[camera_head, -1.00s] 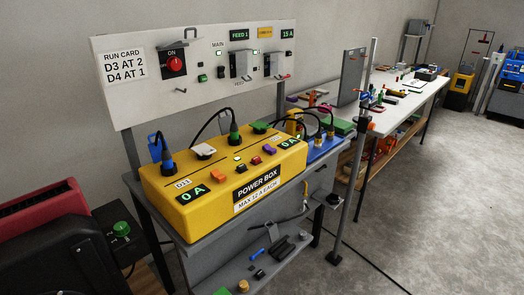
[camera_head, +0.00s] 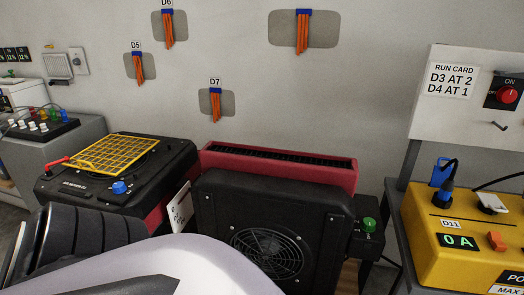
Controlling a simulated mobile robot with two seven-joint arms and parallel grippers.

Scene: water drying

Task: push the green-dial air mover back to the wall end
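The green-dial air mover (camera_head: 275,215) stands in the lower middle of the head view. It has a black front with a round fan grille (camera_head: 268,252) and a red rear body (camera_head: 330,170) with a dark slotted top. Its green dial (camera_head: 369,224) is on a small black box at its right side. The red rear body is close to the wall; I cannot tell whether it touches. A pale part of my own arm (camera_head: 185,265) crosses the bottom left and hides the air mover's lower left. Neither of my grippers can be made out.
A second black-and-red air mover with a blue dial (camera_head: 120,187) and yellow grille (camera_head: 112,154) stands to the left. The yellow power box (camera_head: 480,215) and its run-card panel (camera_head: 450,95) are at the right. Orange strips on plates (camera_head: 303,30) hang on the wall.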

